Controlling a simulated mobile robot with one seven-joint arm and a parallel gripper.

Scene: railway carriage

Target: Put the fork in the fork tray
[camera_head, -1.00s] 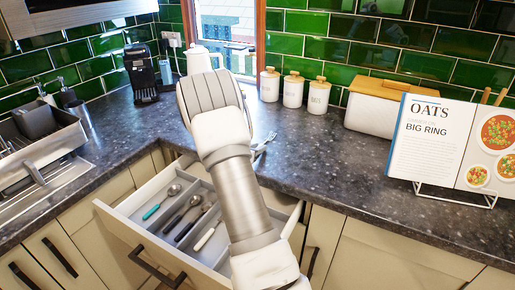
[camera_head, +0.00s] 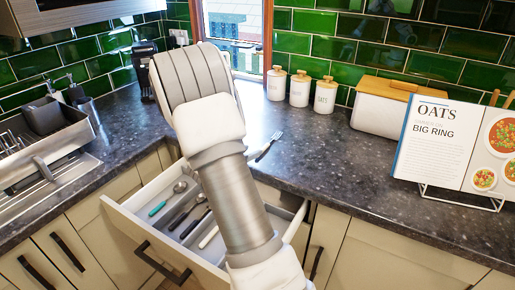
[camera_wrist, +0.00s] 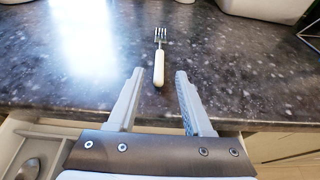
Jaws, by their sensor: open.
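The fork (camera_wrist: 159,62) lies on the dark worktop in the wrist view, its tines pointing away and its white handle toward me. It also shows in the head view (camera_head: 268,145), just right of my arm. My gripper (camera_wrist: 158,74) is open and empty, its two fingers apart on either side of the handle's near end; the height above the worktop is hard to tell.
Three white canisters (camera_head: 299,88) and a bread bin (camera_head: 381,108) stand along the back wall. A cookbook on a stand (camera_head: 445,145) is at the right. The worktop around the fork is clear.

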